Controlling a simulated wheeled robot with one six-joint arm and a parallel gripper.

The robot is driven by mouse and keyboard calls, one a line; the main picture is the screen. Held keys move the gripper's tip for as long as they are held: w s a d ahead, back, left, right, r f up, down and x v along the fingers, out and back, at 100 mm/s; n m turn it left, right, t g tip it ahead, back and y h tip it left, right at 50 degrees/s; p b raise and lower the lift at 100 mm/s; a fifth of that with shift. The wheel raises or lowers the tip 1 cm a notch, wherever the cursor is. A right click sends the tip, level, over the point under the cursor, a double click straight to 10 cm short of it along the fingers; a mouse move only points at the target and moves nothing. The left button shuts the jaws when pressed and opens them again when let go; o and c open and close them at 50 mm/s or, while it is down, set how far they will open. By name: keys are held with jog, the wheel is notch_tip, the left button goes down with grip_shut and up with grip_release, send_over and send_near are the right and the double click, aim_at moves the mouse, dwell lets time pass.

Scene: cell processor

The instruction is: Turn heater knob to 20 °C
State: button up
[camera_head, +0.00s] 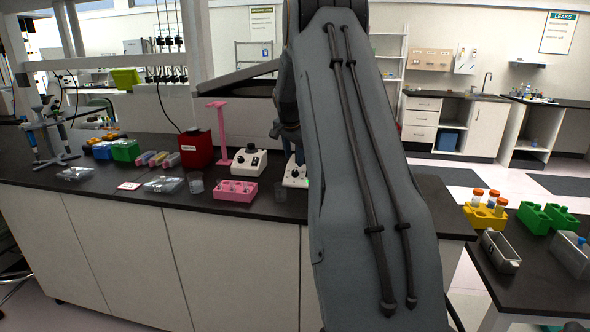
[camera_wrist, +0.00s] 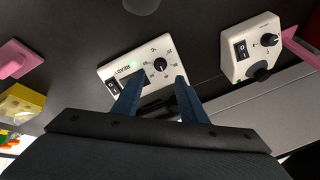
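The heater (camera_wrist: 119,72) is a white box in the wrist view. On it are a round black knob (camera_wrist: 160,65) with a scale of small marks around it, a lit green lamp, a dark display and a black switch. The scale numbers are too small to read. My gripper (camera_wrist: 157,84) is open, with its two dark blue fingers apart on either side below the knob in the picture. Nothing is between the fingers and they look apart from the knob.
A second white device (camera_wrist: 252,50) with a black knob and switch stands beside the heater; it also shows in the head view (camera_head: 249,163). A pink rack (camera_head: 234,191), a pink stand (camera_head: 219,135) and a red box (camera_head: 196,148) are nearby on the dark bench.

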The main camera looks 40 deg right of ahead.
aim_at(295, 171)
jog(key=shift+p+x, duration=1.2)
jog(key=shift+x, duration=2.5)
grip_shut()
